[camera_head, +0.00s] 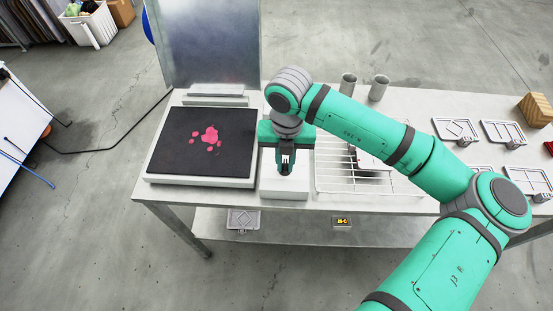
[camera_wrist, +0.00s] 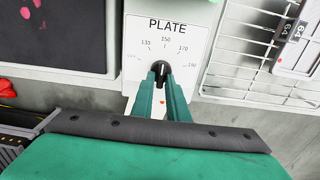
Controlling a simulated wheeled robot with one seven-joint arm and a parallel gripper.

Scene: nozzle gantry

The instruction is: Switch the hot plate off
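The hot plate (camera_head: 164,161) has a black top with pink splats and stands at the left of the bench. Its control box (camera_head: 284,188) is white, beside it on the right. In the wrist view the panel labelled PLATE (camera_wrist: 142,82) carries a round black knob (camera_wrist: 161,66). A scale runs from off at the left through 130, 150 and 170 to 190. The knob's white mark points up, near 150. My gripper (camera_head: 286,165) is over the box. In the wrist view its green fingers (camera_wrist: 162,75) straddle the knob; I cannot tell whether they grip it.
A wire rack (camera_head: 335,180) stands close to the right of the box. Two metal cups (camera_head: 363,87) are behind it. A metal panel (camera_head: 207,45) rises behind the hot plate. Several small trays (camera_head: 503,131) and a wooden block (camera_head: 535,109) are at the right.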

